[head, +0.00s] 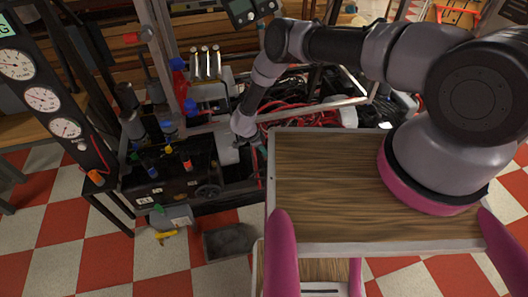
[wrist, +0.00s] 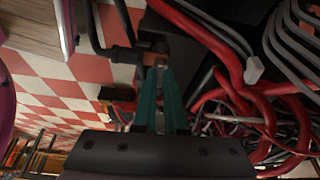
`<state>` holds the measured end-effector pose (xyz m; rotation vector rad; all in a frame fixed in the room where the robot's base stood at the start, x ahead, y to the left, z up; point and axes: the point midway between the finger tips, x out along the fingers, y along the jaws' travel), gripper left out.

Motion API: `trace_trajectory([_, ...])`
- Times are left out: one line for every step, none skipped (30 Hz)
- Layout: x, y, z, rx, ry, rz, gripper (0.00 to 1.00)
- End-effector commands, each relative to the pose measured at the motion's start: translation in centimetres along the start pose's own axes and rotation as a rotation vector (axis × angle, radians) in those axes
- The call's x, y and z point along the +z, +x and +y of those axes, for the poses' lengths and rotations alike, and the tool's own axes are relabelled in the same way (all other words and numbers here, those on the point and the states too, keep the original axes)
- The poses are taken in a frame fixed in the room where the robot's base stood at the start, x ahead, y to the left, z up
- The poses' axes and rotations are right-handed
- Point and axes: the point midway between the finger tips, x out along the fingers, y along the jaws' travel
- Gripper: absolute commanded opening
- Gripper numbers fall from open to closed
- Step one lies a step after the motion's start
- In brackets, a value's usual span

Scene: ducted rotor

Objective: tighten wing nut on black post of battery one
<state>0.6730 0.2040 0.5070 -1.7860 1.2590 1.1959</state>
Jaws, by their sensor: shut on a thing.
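My gripper (wrist: 160,75) shows in the wrist view with its two green fingers close together. A small grey piece, apparently the wing nut (wrist: 161,62), is pinched between the tips. An orange-brown lug (wrist: 149,56) and a dark post or cable end lie just beyond the tips; the fingers hide most of the nut and its thread. In the head view my gripper (head: 258,152) points down beside a black box (head: 165,185) with labels and coloured caps. I cannot tell which battery is battery one from these frames.
Thick red cables (wrist: 215,45) and grey cables (wrist: 290,45) run close to the right of the fingers in the wrist view. In the head view a tangle of red wires (head: 290,105) lies behind my wrist. A gauge panel (head: 45,95) stands at left. A grey bin (head: 230,242) sits on the checkered floor.

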Motion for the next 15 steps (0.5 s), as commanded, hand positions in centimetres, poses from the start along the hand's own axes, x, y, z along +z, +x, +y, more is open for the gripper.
trace_trajectory([-0.02,-0.15,-0.22,0.005,0.018,0.000,0.00])
trace_trajectory([-0.03,-0.14,-0.21,0.008,0.027,0.001,0.00])
trace_trajectory([-0.02,-0.13,-0.21,0.013,0.038,0.000,0.00])
trace_trajectory([-0.02,-0.13,-0.20,0.016,0.045,0.000,0.00])
trace_trajectory([-0.02,-0.13,-0.21,0.019,0.051,0.000,0.00])
trace_trajectory([-0.02,-0.13,-0.22,0.022,0.058,0.001,0.00])
trace_trajectory([-0.03,-0.13,-0.23,0.023,0.062,0.001,0.00])
trace_trajectory([-0.03,-0.13,-0.23,0.025,0.065,0.001,0.00])
trace_trajectory([-0.03,-0.14,-0.24,0.026,0.069,0.001,0.00])
trace_trajectory([-0.03,-0.14,-0.24,0.027,0.071,0.001,0.00])
trace_trajectory([-0.03,-0.14,-0.25,0.027,0.073,0.001,0.00])
trace_trajectory([-0.04,-0.14,-0.25,0.028,0.074,0.001,0.00])
trace_trajectory([-0.04,-0.14,-0.25,0.028,0.075,0.001,0.00])
trace_trajectory([-0.04,-0.14,-0.25,0.028,0.075,0.001,0.00])
trace_trajectory([-0.04,-0.14,-0.25,0.028,0.075,0.001,0.00])
